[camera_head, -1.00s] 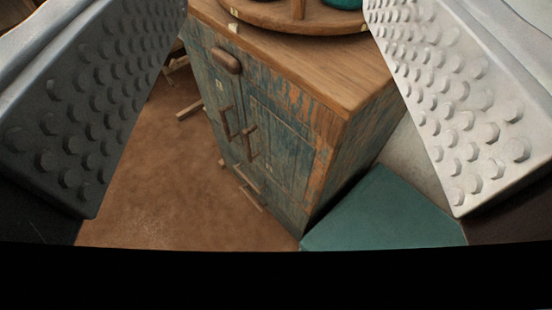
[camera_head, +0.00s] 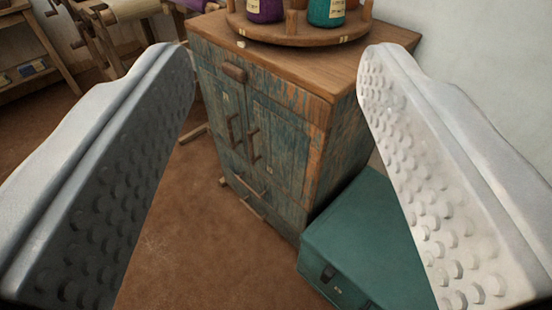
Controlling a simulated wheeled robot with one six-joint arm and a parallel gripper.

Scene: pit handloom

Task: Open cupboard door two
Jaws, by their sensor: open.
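A worn blue-green and orange wooden cupboard (camera_head: 341,143) stands ahead, seen from above. Its front has a narrow left door (camera_head: 217,103) with an upright bar handle (camera_head: 231,131) and a right door (camera_head: 285,145) with its own bar handle (camera_head: 253,146). Both doors look shut, and the handles sit close together. I cannot read which door is number two. My gripper (camera_head: 278,62) is open and empty, its two studded fingers wide apart at the picture's sides. The fingers frame the cupboard and appear clear of the handles.
A drawer with a knob (camera_head: 234,72) is above the doors; low bar handles (camera_head: 247,187) are below. A round wooden stand (camera_head: 297,35) holding jars is on top. A teal box (camera_head: 358,240) stands against the cupboard's right side. Brown floor (camera_head: 190,235) lies open in front.

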